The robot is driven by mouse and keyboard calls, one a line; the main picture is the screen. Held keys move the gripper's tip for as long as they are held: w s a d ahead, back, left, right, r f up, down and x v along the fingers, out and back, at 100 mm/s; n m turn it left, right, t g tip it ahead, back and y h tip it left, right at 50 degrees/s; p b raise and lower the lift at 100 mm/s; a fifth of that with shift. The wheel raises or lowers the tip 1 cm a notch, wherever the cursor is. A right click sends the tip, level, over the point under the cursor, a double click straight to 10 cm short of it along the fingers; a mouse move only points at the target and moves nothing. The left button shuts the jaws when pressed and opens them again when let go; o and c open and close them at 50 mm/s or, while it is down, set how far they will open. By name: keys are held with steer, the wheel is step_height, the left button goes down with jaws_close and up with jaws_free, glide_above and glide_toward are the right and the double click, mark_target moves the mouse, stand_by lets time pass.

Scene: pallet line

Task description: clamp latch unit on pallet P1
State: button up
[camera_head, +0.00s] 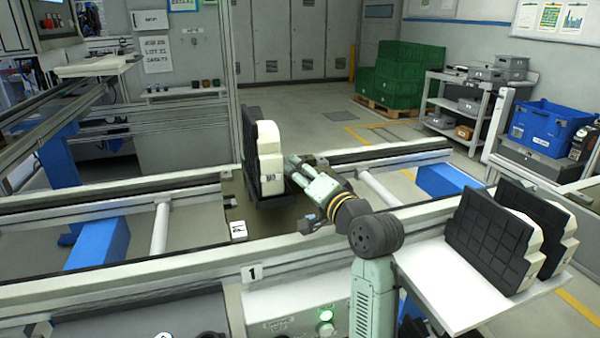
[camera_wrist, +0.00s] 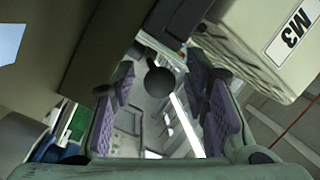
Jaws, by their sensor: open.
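A cream stepped block (camera_head: 267,150) with a black backing plate (camera_head: 249,135) stands upright on a dark base in the line's middle bay. In the wrist view the cream block (camera_wrist: 255,45) carries an "M3" label at upper right. A dark round knob on a short stem (camera_wrist: 162,82), possibly the latch handle, shows between my gripper's fingers. My gripper (camera_head: 291,166) is beside the block's right side in the head view. Its purple-padded fingers (camera_wrist: 163,98) are open, one on each side of the knob in the picture. I cannot tell whether they touch it.
A front rail (camera_head: 190,270) with a "1" tag (camera_head: 254,273) and a green-lit control box (camera_head: 300,318) runs before the bay. More black-and-cream units (camera_head: 490,235) stand on a white shelf (camera_head: 440,290) at right. A small white tag (camera_head: 238,230) lies left of my arm.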

steer(key=shift+c, duration=0.2)
jaws_close()
stand_by(0.4)
stand_by(0.3)
